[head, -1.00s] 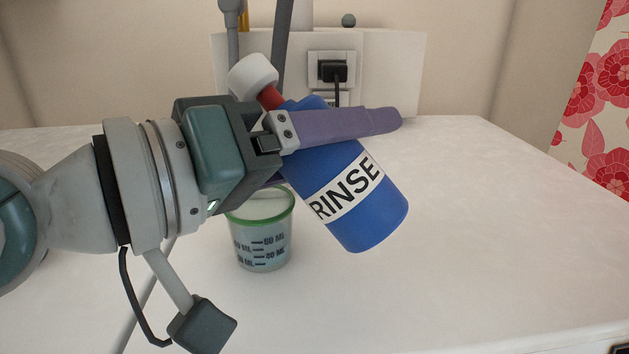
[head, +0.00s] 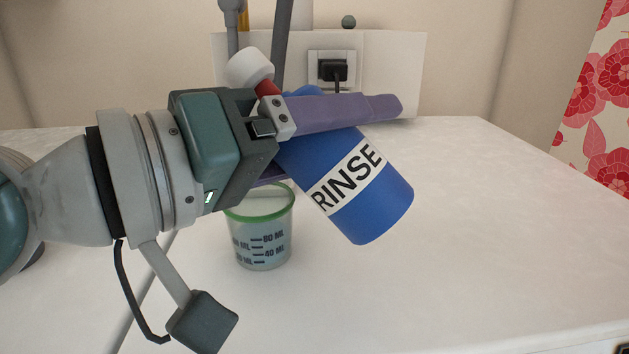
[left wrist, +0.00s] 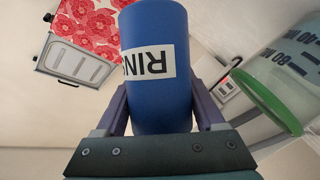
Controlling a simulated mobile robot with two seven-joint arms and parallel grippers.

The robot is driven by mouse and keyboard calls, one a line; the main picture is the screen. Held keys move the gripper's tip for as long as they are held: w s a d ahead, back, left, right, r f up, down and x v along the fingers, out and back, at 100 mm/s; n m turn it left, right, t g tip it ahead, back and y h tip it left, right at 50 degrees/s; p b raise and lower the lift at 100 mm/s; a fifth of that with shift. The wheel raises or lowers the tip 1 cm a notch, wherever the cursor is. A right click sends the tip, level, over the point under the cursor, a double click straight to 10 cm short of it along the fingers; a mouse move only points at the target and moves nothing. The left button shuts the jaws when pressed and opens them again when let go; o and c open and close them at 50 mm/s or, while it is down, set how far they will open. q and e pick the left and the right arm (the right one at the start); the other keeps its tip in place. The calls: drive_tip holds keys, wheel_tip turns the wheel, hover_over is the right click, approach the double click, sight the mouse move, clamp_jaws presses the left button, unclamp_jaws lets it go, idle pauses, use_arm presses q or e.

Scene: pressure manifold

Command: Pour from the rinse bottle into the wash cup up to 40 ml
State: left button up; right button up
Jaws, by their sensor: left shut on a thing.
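The rinse bottle (head: 358,190) is blue with a white RINSE label, a red neck and a white cap or nozzle. My left gripper (head: 335,115) is shut on it and holds it tilted, its top to the upper left and its base to the lower right. The bottle (left wrist: 155,70) also fills the middle of the left wrist view. The wash cup (head: 262,235) is clear with a green rim and ml marks. It stands upright on the counter below the gripper. The liquid level in it cannot be read clearly. My right gripper is not in view.
A wall socket with a black plug (head: 333,70) is on the white panel behind. Grey and yellow pipes (head: 234,40) rise at the back. The white counter (head: 480,230) is clear on the right. A red floral panel (head: 607,110) stands at the far right.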

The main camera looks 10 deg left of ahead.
use_arm(q)
drive_tip(key=shift+a+r+n+t+h+b, duration=0.1)
drive_tip(key=shift+r+n+t+h+b, duration=0.4)
drive_tip(key=shift+n+b, duration=0.85)
idle(2.6)
drive_tip(key=shift+a+f+n+b, duration=0.1)
drive_tip(key=shift+f+n+b, duration=0.2)
drive_tip(key=shift+b, duration=0.8)
idle(0.5)
